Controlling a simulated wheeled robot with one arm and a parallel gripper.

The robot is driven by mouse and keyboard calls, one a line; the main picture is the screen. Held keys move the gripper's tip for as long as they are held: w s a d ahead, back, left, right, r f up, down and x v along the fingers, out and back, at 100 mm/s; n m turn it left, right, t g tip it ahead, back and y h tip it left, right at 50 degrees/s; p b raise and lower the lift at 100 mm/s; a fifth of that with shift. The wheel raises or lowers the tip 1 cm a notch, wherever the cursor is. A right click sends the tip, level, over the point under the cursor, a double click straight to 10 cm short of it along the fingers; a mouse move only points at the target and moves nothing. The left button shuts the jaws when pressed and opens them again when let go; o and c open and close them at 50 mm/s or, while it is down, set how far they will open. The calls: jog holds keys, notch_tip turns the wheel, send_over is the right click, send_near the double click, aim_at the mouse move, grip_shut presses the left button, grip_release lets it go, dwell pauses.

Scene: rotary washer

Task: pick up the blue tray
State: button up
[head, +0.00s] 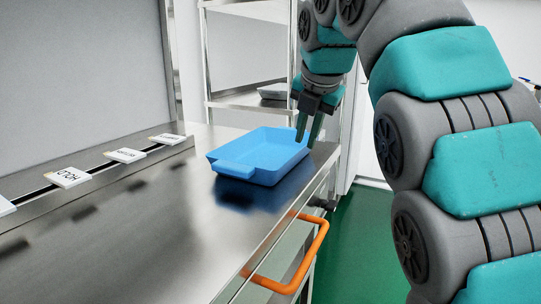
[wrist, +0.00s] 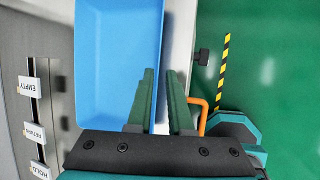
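The blue tray (head: 258,157) sits upright on the steel counter, near its right edge, with a handle lip facing the front. In the wrist view the blue tray (wrist: 108,60) fills the upper left. My gripper (head: 307,141) is at the tray's far right side, fingers pointing down and apart. In the wrist view my gripper (wrist: 163,72) shows one finger over the tray's inside and the other just outside its right wall. Nothing is held between them. Whether either finger touches the wall cannot be told.
The steel counter (head: 150,235) is clear in front of the tray. White label cards, including HOLD (head: 69,177), line the left groove. An orange handle (head: 300,268) juts from the counter's right side, above a green floor (head: 365,250). A rack (head: 245,98) stands behind.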

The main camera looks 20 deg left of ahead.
aim_at(302, 149)
jog(key=shift+p+x, duration=0.4)
jog(key=shift+x, duration=2.35)
jog(key=shift+w+a, duration=0.1)
jog(key=shift+w, duration=0.05)
grip_shut()
